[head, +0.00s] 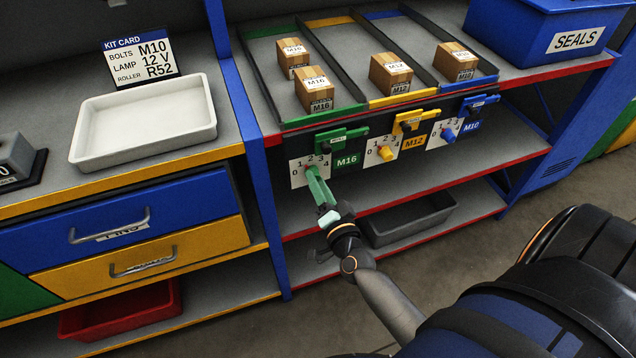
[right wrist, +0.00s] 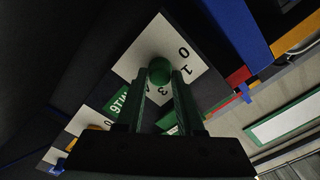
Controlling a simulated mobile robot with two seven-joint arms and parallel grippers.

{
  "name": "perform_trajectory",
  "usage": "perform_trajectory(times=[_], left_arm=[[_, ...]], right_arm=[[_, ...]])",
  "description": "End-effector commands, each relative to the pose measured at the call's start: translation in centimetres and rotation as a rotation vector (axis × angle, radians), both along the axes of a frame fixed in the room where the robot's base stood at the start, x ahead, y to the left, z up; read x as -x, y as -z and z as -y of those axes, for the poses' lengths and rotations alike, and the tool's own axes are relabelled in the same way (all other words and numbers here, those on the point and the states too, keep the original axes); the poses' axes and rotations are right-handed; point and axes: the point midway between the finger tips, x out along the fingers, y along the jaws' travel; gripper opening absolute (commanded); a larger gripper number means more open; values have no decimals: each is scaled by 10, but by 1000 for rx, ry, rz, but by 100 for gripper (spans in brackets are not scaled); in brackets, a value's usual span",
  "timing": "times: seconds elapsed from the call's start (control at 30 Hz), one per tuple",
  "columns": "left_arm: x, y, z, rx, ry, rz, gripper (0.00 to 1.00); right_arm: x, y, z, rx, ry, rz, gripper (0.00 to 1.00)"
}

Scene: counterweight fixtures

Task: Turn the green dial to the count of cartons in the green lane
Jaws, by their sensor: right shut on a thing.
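The green dial (right wrist: 159,70) is a round knob on a white plate (head: 298,172) with printed numbers, below the green lane. My right gripper (head: 313,172) comes from the front and is shut on the dial. In the right wrist view the gripper (right wrist: 160,76) has a finger on either side of the knob. The fingers hide most of the dial in the head view, and I cannot tell which number it points at. The green lane (head: 345,110) holds two cartons marked M16, one behind (head: 292,58) and one in front (head: 315,92). My left gripper is not in view.
A yellow dial (head: 386,154) and a blue dial (head: 449,134) sit to the right. A green latch piece (head: 343,136) and M16 tag (head: 346,160) are close beside the gripper. The yellow lane holds one carton (head: 390,73), the blue lane another (head: 455,62). A grey tray (head: 410,233) lies below.

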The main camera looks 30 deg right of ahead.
Motion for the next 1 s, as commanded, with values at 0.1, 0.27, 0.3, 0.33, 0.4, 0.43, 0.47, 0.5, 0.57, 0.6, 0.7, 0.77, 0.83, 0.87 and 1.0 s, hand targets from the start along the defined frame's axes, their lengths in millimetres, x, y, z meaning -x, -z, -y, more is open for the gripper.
perform_trajectory(times=[0.1, 0.27, 0.3, 0.33, 0.4, 0.43, 0.47, 0.5, 0.57, 0.6, 0.7, 0.77, 0.83, 0.87, 1.0], left_arm=[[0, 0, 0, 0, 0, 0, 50], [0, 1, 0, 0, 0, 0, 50], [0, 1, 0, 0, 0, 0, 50], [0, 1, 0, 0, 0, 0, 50], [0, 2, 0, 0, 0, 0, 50], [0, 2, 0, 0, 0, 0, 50], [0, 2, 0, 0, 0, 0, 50], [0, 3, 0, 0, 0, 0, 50], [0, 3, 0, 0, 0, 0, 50], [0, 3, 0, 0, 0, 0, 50], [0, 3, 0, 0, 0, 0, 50], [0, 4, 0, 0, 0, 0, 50], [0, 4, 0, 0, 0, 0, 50], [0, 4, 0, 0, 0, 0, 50], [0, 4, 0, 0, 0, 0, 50]], right_arm=[[0, 0, 0, -90, 0, 22, 0], [0, 1, 0, -217, 0, 52, 0], [0, 1, 0, -246, 0, 59, 0], [0, 1, 0, -266, 1, 65, 0], [0, 1, 0, -314, 1, 76, 0], [0, 1, 0, -332, 1, 81, 0], [0, 1, 0, -350, 1, 85, 0], [0, 1, 0, -370, 0, 89, 0], [0, 1, 0, -401, 0, 96, 0], [0, 1, 0, -417, 0, 100, 0], [0, 1, 0, -453, 1, 108, 0], [0, 1, 0, -469, 1, 112, 0], [0, 0, 0, -480, 1, 115, 0], [0, 0, 0, -484, 1, 116, 0], [0, 0, 0, -494, 1, 118, 0]])
